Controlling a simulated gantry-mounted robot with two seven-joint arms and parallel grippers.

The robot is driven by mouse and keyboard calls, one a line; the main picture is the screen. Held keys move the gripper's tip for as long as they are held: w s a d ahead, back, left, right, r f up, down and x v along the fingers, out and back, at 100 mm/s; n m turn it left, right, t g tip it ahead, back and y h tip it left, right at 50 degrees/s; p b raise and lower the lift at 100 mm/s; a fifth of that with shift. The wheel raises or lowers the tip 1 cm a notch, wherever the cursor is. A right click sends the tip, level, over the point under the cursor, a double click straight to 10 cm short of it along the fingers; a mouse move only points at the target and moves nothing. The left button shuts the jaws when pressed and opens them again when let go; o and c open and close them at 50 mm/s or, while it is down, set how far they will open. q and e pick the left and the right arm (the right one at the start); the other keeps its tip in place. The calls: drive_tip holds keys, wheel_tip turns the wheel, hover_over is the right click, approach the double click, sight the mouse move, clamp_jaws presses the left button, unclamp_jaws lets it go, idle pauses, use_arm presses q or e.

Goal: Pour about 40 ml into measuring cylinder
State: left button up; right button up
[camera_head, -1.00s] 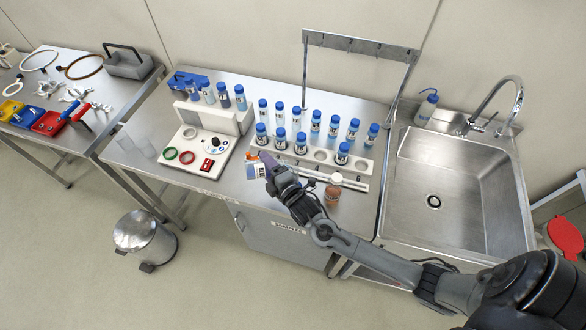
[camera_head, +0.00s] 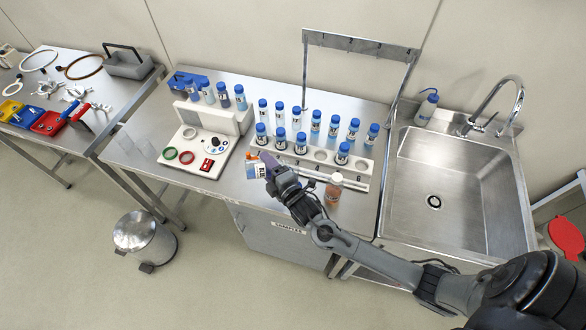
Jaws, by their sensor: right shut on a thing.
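My right gripper (camera_head: 270,170) is over the front edge of the middle bench. It is shut on a small white container (camera_head: 254,171) with an orange top and a blue-marked label, partly hidden by the fingers. Two clear, faint vessels (camera_head: 146,149) stand at the bench's left end, well left of the gripper; I cannot tell their markings or whether either is the measuring cylinder. My left gripper is not in view.
A white rack (camera_head: 362,165) with several blue-capped bottles is behind the gripper. A white device (camera_head: 210,145) with coloured rings is to its left. A steel sink (camera_head: 455,210) is at right, a pedal bin (camera_head: 140,235) on the floor.

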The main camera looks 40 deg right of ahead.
drive_tip(key=shift+r+n+p, duration=0.4)
drive_tip(key=shift+r+p, duration=0.1)
drive_tip(key=shift+p, duration=0.05)
drive_tip(key=f+n, duration=0.1)
drive_tip(key=n+g, duration=0.1)
drive_tip(key=f+n+b, duration=0.1)
drive_tip(key=shift+w+a+f+g+h, duration=0.15)
drive_tip(key=shift+a+f+g+h, duration=0.15)
drive_tip(key=shift+g+h, duration=0.1)
drive_tip(key=shift+d+r+p, duration=0.1)
drive_tip(key=shift+r+p, duration=0.5)
drive_tip(key=shift+p, duration=0.35)
drive_tip(key=shift+f+n, duration=0.2)
drive_tip(key=shift+n, duration=0.1)
drive_tip(key=shift+d+r+g+p, duration=0.1)
drive_tip(key=shift+r+g+p, duration=0.3)
drive_tip(key=shift+p, duration=0.65)
